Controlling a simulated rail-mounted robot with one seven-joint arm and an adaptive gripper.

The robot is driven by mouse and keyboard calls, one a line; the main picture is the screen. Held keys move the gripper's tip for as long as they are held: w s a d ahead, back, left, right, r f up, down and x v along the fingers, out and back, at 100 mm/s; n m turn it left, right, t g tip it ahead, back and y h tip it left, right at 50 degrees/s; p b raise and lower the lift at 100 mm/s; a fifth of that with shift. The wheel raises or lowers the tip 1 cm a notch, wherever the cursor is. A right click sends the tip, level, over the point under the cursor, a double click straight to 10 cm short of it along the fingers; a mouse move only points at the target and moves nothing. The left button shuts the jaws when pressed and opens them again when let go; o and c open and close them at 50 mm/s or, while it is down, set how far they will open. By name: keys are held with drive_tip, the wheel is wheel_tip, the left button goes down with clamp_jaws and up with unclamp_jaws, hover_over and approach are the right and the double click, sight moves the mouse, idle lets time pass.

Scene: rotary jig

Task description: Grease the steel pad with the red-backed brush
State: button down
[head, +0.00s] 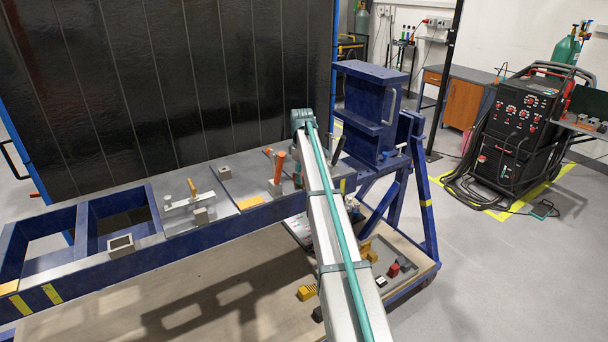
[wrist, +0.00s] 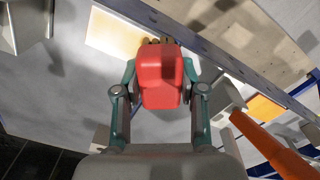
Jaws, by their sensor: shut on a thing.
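The red-backed brush (wrist: 162,78) is between the teal fingers of my gripper (wrist: 160,92), which is shut on it, in the wrist view. Its red back faces the camera and its short dark bristles show just past the far end. A pale rectangular pad (wrist: 112,32) with a yellowish tint lies beside the bristle end, partly behind the brush; it looks like the steel pad. I cannot tell whether the bristles touch it. In the head view my arm hides the brush and most of this spot.
An upright orange handle (head: 278,167) stands close to my gripper; it also shows in the wrist view (wrist: 275,148). A toggle clamp (head: 194,198) and small square blocks (head: 121,244) stand farther left on the bench. A blue bracket (head: 370,110) rises at the right.

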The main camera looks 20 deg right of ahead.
drive_tip(key=shift+a, duration=0.4)
drive_tip(key=shift+s+a+r+p, duration=0.1)
drive_tip(key=shift+a+r+p, duration=0.15)
drive_tip(key=shift+p, duration=0.05)
wheel_tip(320, 180, up, 2)
drive_tip(key=shift+d+r+p, duration=0.25)
drive_tip(key=shift+r+p, duration=0.3)
drive_tip(key=shift+r, duration=0.1)
drive_tip(key=shift+a+r+p, duration=0.1)
drive_tip(key=shift+r+p, duration=0.9)
drive_tip(key=shift+r, duration=1.15)
